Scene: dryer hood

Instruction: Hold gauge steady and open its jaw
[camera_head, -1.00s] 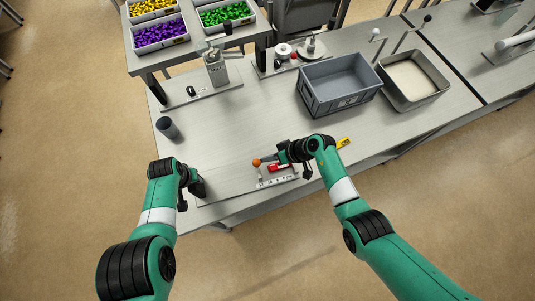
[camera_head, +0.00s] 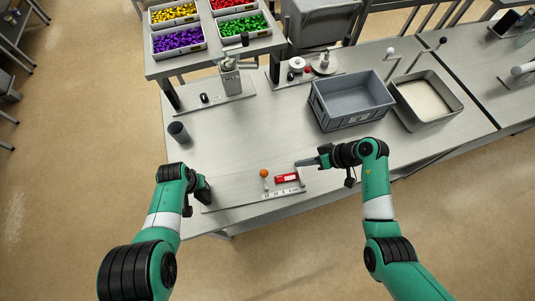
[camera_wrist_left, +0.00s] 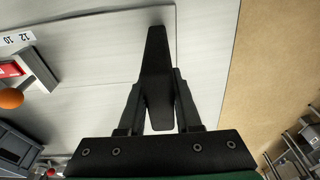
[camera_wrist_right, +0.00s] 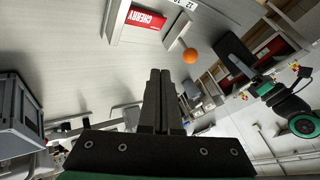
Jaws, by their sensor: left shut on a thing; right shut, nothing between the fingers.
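The gauge is a flat grey plate (camera_head: 235,188) with a numbered white scale (camera_head: 283,193) along its front edge. An orange ball knob (camera_head: 263,173) stands above it, beside a red block (camera_head: 286,178). In the right wrist view the block (camera_wrist_right: 146,18) reads CHERRY, between grey jaw pieces. My left gripper (camera_head: 204,189) is at the plate's left end, shut on a dark upright piece (camera_wrist_left: 157,75). How that piece joins the plate is hidden. My right gripper (camera_head: 306,162) is shut and empty, just right of and behind the red block, apart from the knob.
A dark cup (camera_head: 178,131) stands at the back left. A grey crate (camera_head: 345,118) and a metal tray (camera_head: 445,113) stand at the back right. A raised shelf (camera_head: 215,54) holds bins of coloured pieces. The table between the cup and crate is clear.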

